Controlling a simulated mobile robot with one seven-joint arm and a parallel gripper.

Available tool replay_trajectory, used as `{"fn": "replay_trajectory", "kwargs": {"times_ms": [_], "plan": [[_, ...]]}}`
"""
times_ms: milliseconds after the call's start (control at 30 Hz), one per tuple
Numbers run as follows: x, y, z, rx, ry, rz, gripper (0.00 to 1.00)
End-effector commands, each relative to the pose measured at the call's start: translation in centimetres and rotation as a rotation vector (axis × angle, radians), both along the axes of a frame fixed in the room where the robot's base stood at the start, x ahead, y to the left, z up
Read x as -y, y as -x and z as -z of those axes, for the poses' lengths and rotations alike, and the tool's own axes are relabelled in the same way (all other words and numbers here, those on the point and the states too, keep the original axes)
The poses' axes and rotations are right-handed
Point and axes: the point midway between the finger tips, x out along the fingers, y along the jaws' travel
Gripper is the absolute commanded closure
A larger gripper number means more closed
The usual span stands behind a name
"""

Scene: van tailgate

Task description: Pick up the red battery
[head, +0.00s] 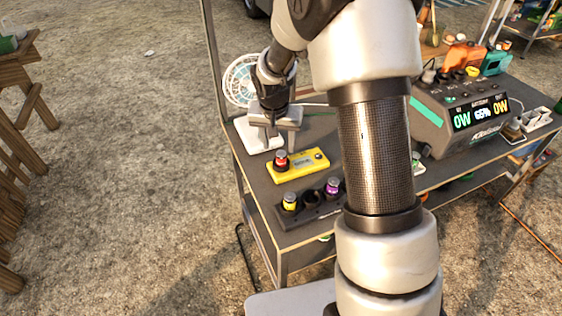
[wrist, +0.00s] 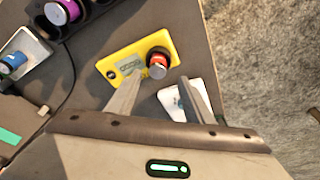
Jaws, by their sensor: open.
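The red battery (head: 281,160) stands upright at the left end of a yellow device (head: 308,158) with a small display, on the dark table. In the wrist view the red battery (wrist: 157,65), with its dark top, stands at the right end of the yellow device (wrist: 113,69). My gripper (head: 279,143) is above the table, just behind the battery in the head view. In the wrist view my gripper (wrist: 160,82) has its two fingers apart, with the battery just beyond the gap between their tips. Nothing is held.
A dark holder (head: 281,215) with a yellow and a purple battery (head: 332,187) stands at the table's front. A white object (head: 258,136) lies beside my gripper, and a fan (head: 240,80) stands behind. A power station (head: 465,115) is at right. My arm hides the table's middle.

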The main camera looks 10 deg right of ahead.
Motion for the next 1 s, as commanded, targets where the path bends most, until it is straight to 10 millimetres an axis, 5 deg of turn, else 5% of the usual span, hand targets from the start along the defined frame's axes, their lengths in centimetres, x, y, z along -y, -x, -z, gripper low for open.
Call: {"fn": "replay_trajectory", "kwargs": {"times_ms": [500,767,1000], "plan": [[1.1,-1.2,5.4,-0.001,0.001,-0.001,0.53],[1.1,-1.3,5.5,0.001,0.000,0.000,0.53],[1.1,-1.3,5.5,0.000,0.000,0.000,0.90]]}}
